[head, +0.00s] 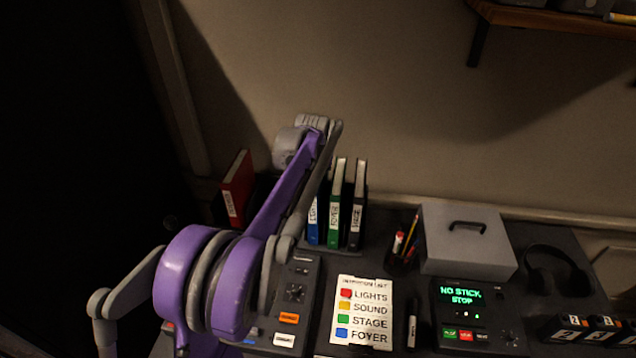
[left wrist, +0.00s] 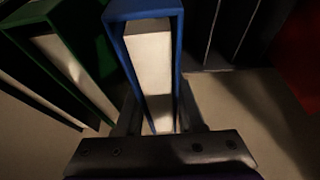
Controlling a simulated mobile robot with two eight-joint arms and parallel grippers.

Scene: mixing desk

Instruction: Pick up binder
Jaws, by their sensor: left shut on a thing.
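A blue binder (head: 314,222) stands upright at the left of a row at the back of the desk. A green binder (head: 334,220) and a dark binder (head: 356,218) stand to its right. A red binder (head: 237,188) leans apart at the left. My left arm reaches over the desk and hides the upper part of the blue binder in the head view. In the left wrist view my left gripper (left wrist: 160,115) is shut on the blue binder (left wrist: 148,55), with a finger on each side. The green binder (left wrist: 62,55) is close beside it. My right gripper is not in view.
A grey box (head: 466,240) with a handle, a pen holder (head: 403,250) and headphones (head: 555,275) are to the right. Control panels and a label card (head: 361,312) cover the front. A wall shelf (head: 550,18) overhangs at top right. The wall is close behind the binders.

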